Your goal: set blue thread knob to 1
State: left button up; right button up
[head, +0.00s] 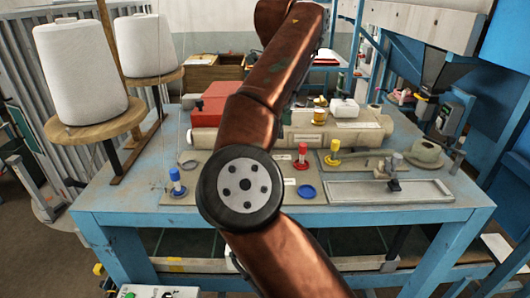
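The blue thread knob (175,176) stands upright on a flat plate at the left front of the blue table, just left of my arm's dark round joint. Its scale and setting are too small to read. A red knob (302,154) and a yellow knob (334,150) stand further right, on the other side of my arm. One copper arm of mine rises from the bottom through the middle of the head view and hides part of the plate. Its link leaves at the top edge. I see no fingertips of either gripper.
The blue table (430,216) holds a beige machine body (345,137), a red box (212,105) and a metal tray (420,192) with a small clamp. A flat blue disc (307,191) lies near the front. White thread cones (80,70) stand at the left.

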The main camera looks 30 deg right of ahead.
jog(key=shift+g+y, duration=0.6)
jog(key=shift+y, duration=0.3)
jog(key=a+f, duration=0.1)
jog(key=a, duration=0.1)
jog(key=a+f, duration=0.1)
jog(key=a, duration=0.1)
jog(key=a+f, duration=0.1)
jog(key=a, duration=0.1)
jog(key=shift+s+f, duration=0.25)
jog(key=shift+s, duration=0.05)
notch_tip(320, 180, down, 7)
jog(key=shift+r+b, duration=0.1)
jog(key=shift+b, duration=0.45)
jog(key=shift+c, duration=0.5)
grip_shut()
